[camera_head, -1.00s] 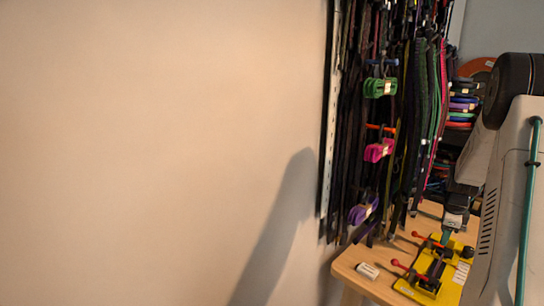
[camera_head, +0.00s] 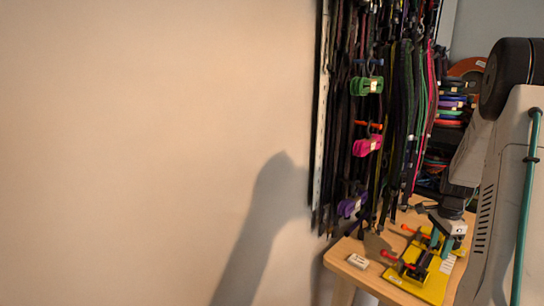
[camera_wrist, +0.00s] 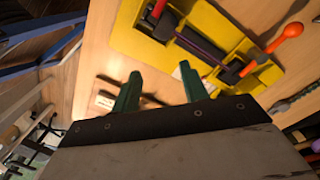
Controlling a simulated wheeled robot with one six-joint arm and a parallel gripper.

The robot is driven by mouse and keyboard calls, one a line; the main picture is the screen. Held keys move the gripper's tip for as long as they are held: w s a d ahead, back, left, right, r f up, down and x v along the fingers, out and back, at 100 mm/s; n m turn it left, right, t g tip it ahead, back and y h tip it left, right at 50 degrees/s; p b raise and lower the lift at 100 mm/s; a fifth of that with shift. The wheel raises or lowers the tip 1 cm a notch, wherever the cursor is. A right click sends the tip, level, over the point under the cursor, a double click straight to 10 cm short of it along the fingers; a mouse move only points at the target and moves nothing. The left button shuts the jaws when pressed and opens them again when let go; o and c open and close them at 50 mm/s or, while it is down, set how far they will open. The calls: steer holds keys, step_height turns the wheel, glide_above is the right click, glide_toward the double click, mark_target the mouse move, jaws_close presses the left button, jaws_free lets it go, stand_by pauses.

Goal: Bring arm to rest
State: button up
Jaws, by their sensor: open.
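My gripper (camera_head: 442,241) is at the right of the head view, over the small wooden table and beside the yellow fixture (camera_head: 432,290). Its two teal fingers are apart with nothing between them, as the wrist view also shows (camera_wrist: 157,76). The yellow fixture (camera_wrist: 135,42) lies ahead of the fingers in the wrist view. It carries clamps with red and orange knobs and a dark piece between them. My arm hides part of the table and of the fixture's right side in the head view.
The wooden table (camera_head: 338,257) has a small white block (camera_head: 358,261) near its left edge. Dark and coloured cords (camera_head: 400,110) hang on the wall behind, with green, pink and purple bundles. Coloured spools (camera_head: 452,105) stand further back. The wall at the left is bare.

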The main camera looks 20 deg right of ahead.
steer(key=s+a+r+n, duration=0.1)
steer(key=a+r+n, duration=0.3)
steer(key=a, duration=0.4)
steer(key=s+a+r+n+g, duration=0.1)
steer(key=a+r+n, duration=0.35)
steer(key=a, duration=0.25)
steer(key=s+a+r+n, duration=0.2)
steer(key=a+r+n, duration=0.15)
steer(key=a, duration=0.45)
steer(key=s+a+r+n+t, duration=0.1)
steer(key=s+a+r+n, duration=0.2)
steer(key=a, duration=0.3)
steer(key=s+a+r+n, duration=0.3)
steer(key=s+a, duration=0.2)
steer(key=a, duration=0.2)
steer(key=s+a+r+n+t, duration=0.1)
steer(key=s+a+r+n, duration=0.1)
steer(key=s+a+n, duration=0.2)
steer(key=shift+s+a+r+t, duration=0.3)
steer(key=shift+a+r, duration=0.1)
steer(key=shift+a, duration=1.35)
